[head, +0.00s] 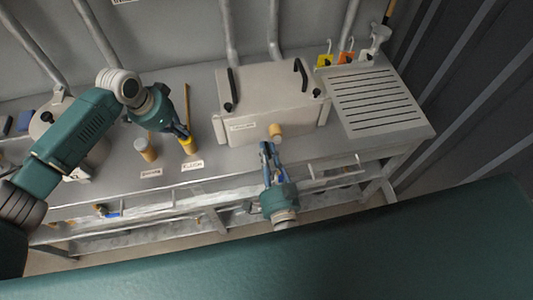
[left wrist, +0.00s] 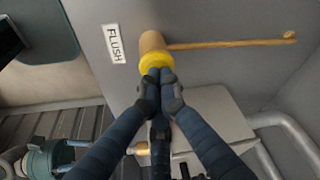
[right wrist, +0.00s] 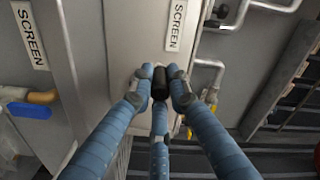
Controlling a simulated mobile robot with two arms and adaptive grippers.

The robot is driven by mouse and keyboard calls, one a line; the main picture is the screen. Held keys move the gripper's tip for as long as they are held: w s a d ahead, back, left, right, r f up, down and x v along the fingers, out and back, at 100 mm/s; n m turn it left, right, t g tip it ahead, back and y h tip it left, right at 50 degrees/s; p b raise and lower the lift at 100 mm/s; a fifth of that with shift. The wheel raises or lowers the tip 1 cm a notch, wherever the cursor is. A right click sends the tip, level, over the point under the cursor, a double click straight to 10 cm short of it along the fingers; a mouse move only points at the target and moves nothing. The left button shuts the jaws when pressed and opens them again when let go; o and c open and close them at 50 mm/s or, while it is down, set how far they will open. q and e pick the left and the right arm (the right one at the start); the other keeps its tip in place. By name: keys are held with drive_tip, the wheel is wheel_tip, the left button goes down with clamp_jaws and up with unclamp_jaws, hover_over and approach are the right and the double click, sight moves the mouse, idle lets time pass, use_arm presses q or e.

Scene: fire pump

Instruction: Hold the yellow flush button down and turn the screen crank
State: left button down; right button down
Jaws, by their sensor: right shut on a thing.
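The yellow flush button (head: 188,145) tops a tan post on the bench, by a FLUSH label (left wrist: 114,43); it also shows in the left wrist view (left wrist: 155,60). My left gripper (head: 184,134) has its fingertips together against the button; how far the button is pressed cannot be told. My right gripper (head: 267,148) is at the front of the pale screen box (head: 265,92). In the right wrist view its fingers are closed around the black handle of the screen crank (right wrist: 160,82), below a SCREEN label (right wrist: 176,24). The rest of the crank is mostly hidden by the fingers.
A tan post with a grey top (head: 146,150) stands left of the flush button. A slotted drain tray (head: 378,100) lies right of the box, with yellow and orange tags (head: 325,61) behind. A blue-handled valve (right wrist: 30,110) is left in the right wrist view. Pipes run up the wall.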

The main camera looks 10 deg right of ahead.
drive_tip(key=m, duration=0.1)
drive_tip(key=r+m, duration=0.1)
drive_tip(key=m, duration=0.1)
drive_tip(key=shift+d+r, duration=0.1)
drive_tip(key=shift+d, duration=0.3)
use_arm(q)
drive_tip(key=shift+f, duration=0.1)
drive_tip(key=shift+a, duration=0.1)
drive_tip(key=shift+s, duration=0.1)
use_arm(e)
drive_tip(key=shift+d+r+m, duration=0.3)
drive_tip(key=shift+d+m, duration=0.2)
drive_tip(key=shift+m, duration=1.05)
drive_tip(key=shift+d+r+m, duration=0.25)
drive_tip(key=shift+d+m, duration=0.2)
drive_tip(key=shift+m, duration=1.05)
drive_tip(key=shift+d+r+m, duration=0.3)
drive_tip(key=shift+d+m, duration=0.2)
drive_tip(key=shift+m, duration=1.05)
drive_tip(key=c, duration=1.7)
unclamp_jaws()
drive_tip(key=shift+o, duration=0.2)
drive_tip(key=shift+s, duration=0.1)
